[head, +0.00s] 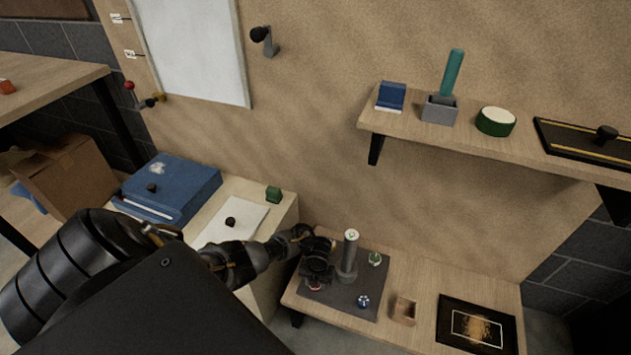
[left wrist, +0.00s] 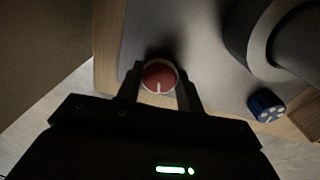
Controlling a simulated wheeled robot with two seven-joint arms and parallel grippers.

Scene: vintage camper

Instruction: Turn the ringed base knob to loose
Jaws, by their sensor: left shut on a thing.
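A red round knob (left wrist: 160,77) with a pale rim and a short white line sits between the two fingers of my left gripper (left wrist: 160,88) in the left wrist view. The fingers are shut on its sides. The line points toward the bottom of that view. In the head view the left gripper (head: 317,272) covers most of the red knob (head: 314,287) at the front left of a dark grey base plate (head: 343,302). A blue-and-white knob (head: 363,301) and a green-and-white knob (head: 375,259) stand on the plate too. My right gripper is not in view.
A grey post (head: 349,256) stands on the plate close beside the left gripper. A small wooden box (head: 404,311) and a black framed panel (head: 477,325) lie to the right on the low shelf. A wall shelf (head: 440,135) holds several items above.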

